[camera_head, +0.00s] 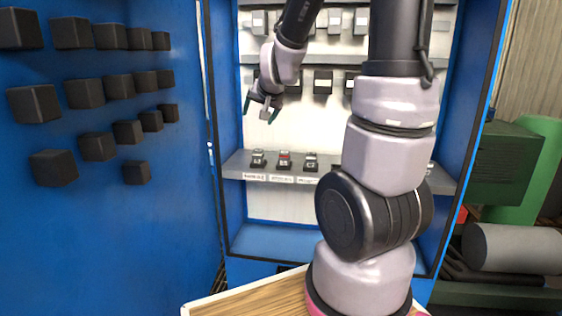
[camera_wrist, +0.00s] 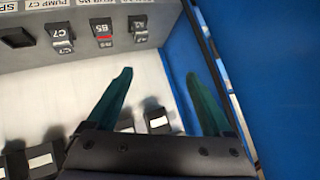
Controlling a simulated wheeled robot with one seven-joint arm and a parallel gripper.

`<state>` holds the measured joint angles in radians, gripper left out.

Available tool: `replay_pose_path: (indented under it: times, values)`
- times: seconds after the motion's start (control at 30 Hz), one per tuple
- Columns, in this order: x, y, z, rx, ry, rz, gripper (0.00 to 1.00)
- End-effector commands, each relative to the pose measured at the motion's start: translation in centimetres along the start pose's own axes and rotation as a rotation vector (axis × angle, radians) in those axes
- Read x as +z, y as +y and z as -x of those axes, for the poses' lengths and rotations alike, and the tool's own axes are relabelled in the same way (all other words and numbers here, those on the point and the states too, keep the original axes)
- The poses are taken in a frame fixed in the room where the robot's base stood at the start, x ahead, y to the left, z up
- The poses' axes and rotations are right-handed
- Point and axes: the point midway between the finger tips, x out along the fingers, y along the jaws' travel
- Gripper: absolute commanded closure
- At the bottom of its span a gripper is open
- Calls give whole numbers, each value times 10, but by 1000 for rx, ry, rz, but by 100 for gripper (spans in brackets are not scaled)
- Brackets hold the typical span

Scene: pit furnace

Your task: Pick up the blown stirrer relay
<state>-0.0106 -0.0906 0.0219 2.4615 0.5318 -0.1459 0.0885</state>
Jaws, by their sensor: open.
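Several small dark relays with grey tops sit in a row on a grey shelf in the blue cabinet. One relay (camera_head: 284,160) has a red mark on it; in the wrist view the red-marked relay (camera_wrist: 103,31) reads "B5". Its neighbours are a relay (camera_wrist: 60,36) reading "C7" and another relay (camera_wrist: 139,28). The shelf labels are partly cut off, so I cannot read which is the stirrer's. My gripper (camera_head: 259,113) is open and empty, above the shelf and apart from the relays. Its teal fingers also show in the wrist view (camera_wrist: 158,74).
The grey shelf (camera_head: 235,165) has labels on its front edge. More dark blocks (camera_head: 323,83) hang on the back panel behind my gripper. The open blue door (camera_head: 100,220) with several black blocks stands at left. A wooden top (camera_head: 240,298) lies in front.

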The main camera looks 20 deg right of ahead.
Motion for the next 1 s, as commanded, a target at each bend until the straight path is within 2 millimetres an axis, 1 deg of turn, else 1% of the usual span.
replay_pose_path:
  times: [0.03, 0.1, 0.2, 0.3, 0.4, 0.5, 0.63, 0.9, 1.0]
  values:
    - [3, 10, -26, 36, 23, -1, 15]
    - [3, 25, -56, 86, 78, 3, 15]
    - [8, 51, -93, 167, 154, 27, 15]
    - [15, 76, -120, 247, 221, 66, 15]
    - [23, 97, -138, 313, 272, 111, 15]
    - [29, 111, -148, 359, 307, 150, 15]
    - [32, 121, -155, 388, 330, 179, 15]
    - [18, 136, -190, 394, 336, 184, 15]
    - [14, 139, -199, 393, 336, 185, 15]
